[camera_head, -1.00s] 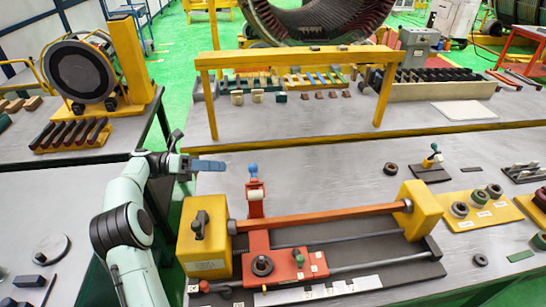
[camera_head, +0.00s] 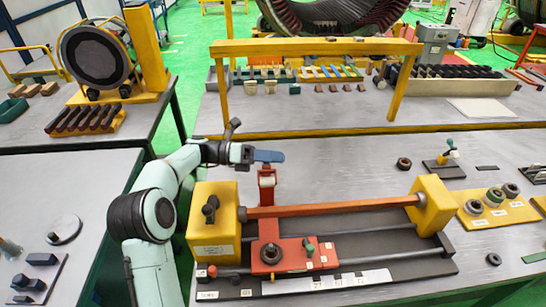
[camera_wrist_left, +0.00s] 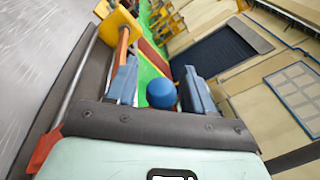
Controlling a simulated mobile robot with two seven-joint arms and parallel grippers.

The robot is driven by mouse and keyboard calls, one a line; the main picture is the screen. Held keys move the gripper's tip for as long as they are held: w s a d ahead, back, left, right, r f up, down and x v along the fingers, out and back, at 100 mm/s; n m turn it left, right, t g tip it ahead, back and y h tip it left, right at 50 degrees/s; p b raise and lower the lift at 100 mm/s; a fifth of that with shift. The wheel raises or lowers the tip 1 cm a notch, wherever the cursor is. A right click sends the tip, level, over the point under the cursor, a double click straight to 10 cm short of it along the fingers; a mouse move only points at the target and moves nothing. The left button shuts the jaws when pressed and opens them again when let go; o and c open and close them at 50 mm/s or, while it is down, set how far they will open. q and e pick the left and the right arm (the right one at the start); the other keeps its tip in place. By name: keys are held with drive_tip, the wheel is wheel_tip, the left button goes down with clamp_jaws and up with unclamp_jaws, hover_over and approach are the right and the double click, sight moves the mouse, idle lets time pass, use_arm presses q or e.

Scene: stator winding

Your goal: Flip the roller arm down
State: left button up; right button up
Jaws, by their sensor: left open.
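The red roller arm (camera_head: 267,197) stands upright on the red carriage (camera_head: 300,265) of the winding fixture, with a white roller (camera_head: 267,181) near its top. Its blue ball knob is hidden behind my gripper in the head view. In the left wrist view the blue knob (camera_wrist_left: 161,93) shows between the two blue fingers of my left gripper (camera_wrist_left: 160,88). My left gripper (camera_head: 268,156) is open at the top of the roller arm, with a finger on each side of the knob and visible gaps. My right gripper is out of view.
An orange bar (camera_head: 335,209) runs from the left yellow block (camera_head: 212,232) to the right yellow block (camera_head: 434,205). A yellow gantry frame (camera_head: 315,47) stands behind.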

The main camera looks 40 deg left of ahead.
use_arm(q)
clamp_jaws()
drive_tip(key=shift+s+d, duration=0.1)
drive_tip(key=shift+s, duration=0.05)
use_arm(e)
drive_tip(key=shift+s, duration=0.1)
use_arm(q)
drive_tip(key=s+d+f+m+y+b, duration=0.1)
drive_tip(key=m, duration=0.2)
drive_tip(key=s+d+f+m+b, duration=0.1)
drive_tip(key=s+f+m+b, duration=0.1)
drive_tip(key=m, duration=0.1)
drive_tip(key=s+d+f+m+y+b, duration=0.1)
drive_tip(key=m+b, duration=0.1)
drive_tip(key=m, duration=0.2)
drive_tip(key=shift+s+d+f+t+y, duration=0.15)
drive_tip(key=shift+s+d+t+y, duration=0.15)
drive_tip(key=shift+d, duration=0.1)
drive_tip(key=shift+s+d+f+b, duration=0.1)
drive_tip(key=shift+s+f+b, duration=0.05)
drive_tip(key=shift+f+b, duration=0.3)
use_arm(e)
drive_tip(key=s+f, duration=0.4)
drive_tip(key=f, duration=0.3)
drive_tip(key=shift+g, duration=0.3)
use_arm(q)
drive_tip(key=shift+f, duration=0.2)
